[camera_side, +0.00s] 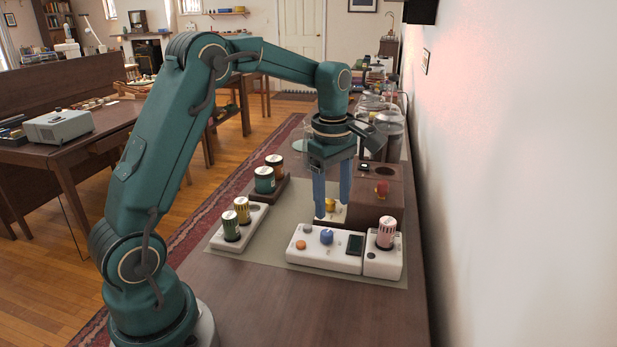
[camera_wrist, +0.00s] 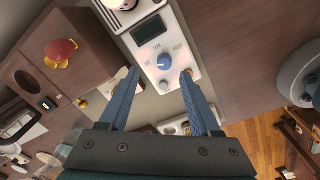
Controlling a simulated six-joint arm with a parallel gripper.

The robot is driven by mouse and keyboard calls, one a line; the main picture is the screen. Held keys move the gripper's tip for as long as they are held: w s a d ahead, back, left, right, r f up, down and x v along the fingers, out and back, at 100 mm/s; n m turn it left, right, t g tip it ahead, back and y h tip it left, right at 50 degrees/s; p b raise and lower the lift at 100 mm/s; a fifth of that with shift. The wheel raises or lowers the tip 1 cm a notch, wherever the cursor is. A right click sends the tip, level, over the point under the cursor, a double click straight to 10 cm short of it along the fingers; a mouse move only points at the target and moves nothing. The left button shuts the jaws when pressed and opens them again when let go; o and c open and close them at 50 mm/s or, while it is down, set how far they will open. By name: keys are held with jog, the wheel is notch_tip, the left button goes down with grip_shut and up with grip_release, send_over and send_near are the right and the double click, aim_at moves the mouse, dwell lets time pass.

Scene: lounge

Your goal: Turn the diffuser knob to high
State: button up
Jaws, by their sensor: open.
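A white control panel (camera_side: 324,256) lies on the mat and carries a blue knob (camera_side: 327,237), a dark display (camera_side: 355,244), an orange button (camera_side: 301,245) and a grey button (camera_side: 307,229). In the wrist view the blue knob (camera_wrist: 163,62) sits on the panel (camera_wrist: 171,82) near small printed labels, too small to read surely. The knob's setting is unclear. My gripper (camera_side: 332,208) is open and empty, pointing down above the panel. In the wrist view my gripper's blue fingers (camera_wrist: 160,73) stand apart, with the knob in the gap between their tips; no contact is visible.
A pink-striped canister (camera_side: 386,232) stands on a white base right of the panel. A wooden box (camera_side: 376,207) with a red part (camera_side: 382,188) stands behind. The mat (camera_side: 270,241) between is clear.

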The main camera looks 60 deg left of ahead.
aim_at(327, 232)
jog(key=shift+s+a+f+g, duration=0.15)
jog(key=shift+a+f, duration=0.05)
jog(key=shift+f, duration=0.4)
jog(key=shift+s+a+f+g, duration=0.1)
jog(key=shift+a+f+g, duration=0.05)
jog(key=shift+f, duration=2.8)
jog(key=shift+c, duration=0.3)
grip_shut()
